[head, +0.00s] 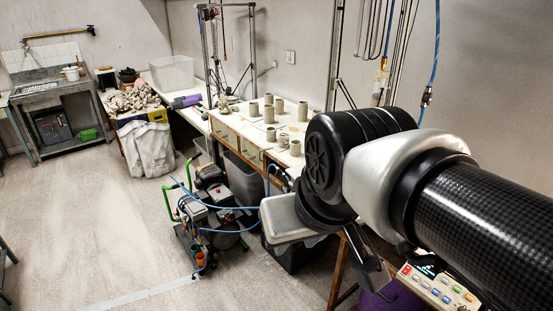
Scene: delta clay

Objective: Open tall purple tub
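A purple surface (393,298) shows at the bottom edge, right of centre, below my arm. It may be the tall purple tub, but most of it is cut off by the frame or hidden, and I cannot see its lid or whether it is open. My arm comes in from the right and covers much of the right side. A dark, angular part (368,268) hangs below the arm's black joint, just above and left of the purple surface. It may be part of my gripper; fingertips cannot be made out.
A workbench (232,122) with several clay pots runs along the wall. A compressor (212,215) with blue hoses stands on the floor before it. A button panel (438,287) sits at lower right. A purple cylinder (186,101) lies farther back. The floor at left is clear.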

